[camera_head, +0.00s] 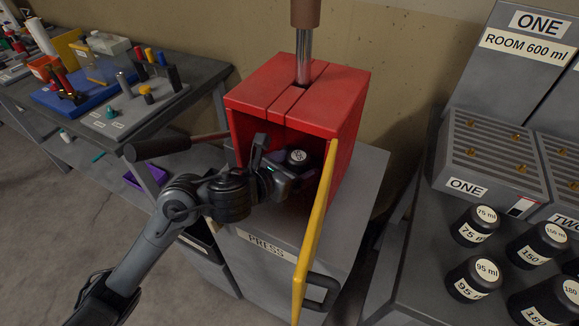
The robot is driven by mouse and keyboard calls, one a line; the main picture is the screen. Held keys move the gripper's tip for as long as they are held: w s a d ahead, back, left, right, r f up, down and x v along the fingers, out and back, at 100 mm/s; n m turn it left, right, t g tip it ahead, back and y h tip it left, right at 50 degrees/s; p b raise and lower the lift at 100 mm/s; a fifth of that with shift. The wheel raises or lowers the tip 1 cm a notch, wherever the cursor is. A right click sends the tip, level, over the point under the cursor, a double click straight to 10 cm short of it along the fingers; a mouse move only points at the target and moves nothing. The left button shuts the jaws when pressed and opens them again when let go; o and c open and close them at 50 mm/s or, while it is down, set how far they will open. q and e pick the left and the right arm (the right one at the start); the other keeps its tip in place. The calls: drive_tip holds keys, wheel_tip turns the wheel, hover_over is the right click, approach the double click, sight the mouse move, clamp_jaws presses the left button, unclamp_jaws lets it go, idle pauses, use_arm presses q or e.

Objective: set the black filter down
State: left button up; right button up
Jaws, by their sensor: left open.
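The black filter (297,158) with a pale round label on top is inside the red press (335,105). My left gripper (280,163) reaches into the press opening from the left. Its jaws are open at the filter, which appears to be between or just beyond the fingers. Whether the fingers touch it cannot be told. The filter's lower part and what it rests on are hidden by the gripper. My right gripper is not in view.
The yellow door (317,235) of the press stands open, close to the right of my gripper. A lever handle (165,147) sticks out left above my arm. Black canisters (474,278) and a slotted box (490,150) are at the right. A tool bench (200,78) is at the left.

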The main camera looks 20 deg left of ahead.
use_arm(q)
drive_tip(key=shift+s+r+p, duration=0.15)
drive_tip(key=shift+r+p, duration=0.25)
drive_tip(key=p+v, duration=0.4)
drive_tip(key=v, duration=0.7)
drive_tip(key=shift+s+a, duration=0.15)
drive_tip(key=shift+s, duration=0.2)
